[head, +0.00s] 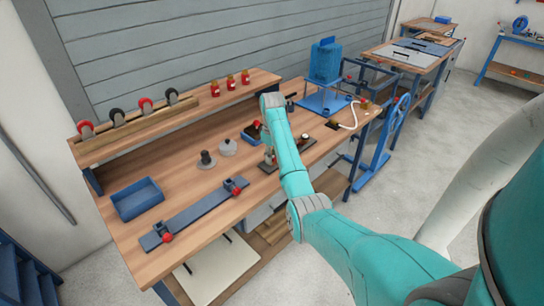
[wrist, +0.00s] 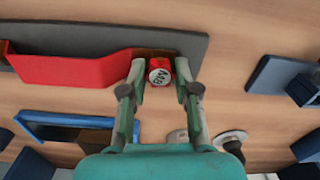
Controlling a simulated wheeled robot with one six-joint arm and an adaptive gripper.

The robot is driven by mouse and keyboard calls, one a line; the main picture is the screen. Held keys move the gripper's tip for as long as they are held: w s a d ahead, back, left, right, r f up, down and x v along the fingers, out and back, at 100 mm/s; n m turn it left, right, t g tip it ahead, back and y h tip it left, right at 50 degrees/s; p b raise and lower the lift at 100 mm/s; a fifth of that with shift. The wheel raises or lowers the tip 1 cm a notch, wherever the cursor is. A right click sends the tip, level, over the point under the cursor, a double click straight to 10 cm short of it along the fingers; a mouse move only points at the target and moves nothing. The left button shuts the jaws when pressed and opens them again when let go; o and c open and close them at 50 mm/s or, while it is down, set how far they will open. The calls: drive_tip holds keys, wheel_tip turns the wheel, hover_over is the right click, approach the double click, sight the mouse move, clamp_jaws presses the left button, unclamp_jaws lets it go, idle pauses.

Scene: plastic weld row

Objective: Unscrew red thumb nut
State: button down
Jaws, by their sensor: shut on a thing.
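In the wrist view the red thumb nut (wrist: 160,72) is a short red cylinder with a white top marked M8. It sits near the right end of a dark grey plate (wrist: 185,46), beside a long red piece. My gripper (wrist: 160,68) has one finger on each side of the nut and is shut on it. The fingertips reach about its mid-height. In the head view my teal arm hangs over the workbench and hides most of my gripper (head: 268,158) and the nut.
The workbench (head: 120,235) carries a blue tray (head: 138,198) and a blue rail (head: 190,215) with red knobs. Red bottles (head: 230,82) and several rollers stand on the back shelf. A blue stand (head: 325,60) is at the bench's far end. Bare wood lies at the front left.

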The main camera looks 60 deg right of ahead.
drive_tip(key=n, duration=0.6)
drive_tip(key=c, duration=0.9)
unclamp_jaws()
drive_tip(key=m, duration=0.5)
drive_tip(key=shift+m, duration=0.4)
drive_tip(key=m, duration=1)
drive_tip(key=shift+m, duration=0.4)
drive_tip(key=m, duration=0.6)
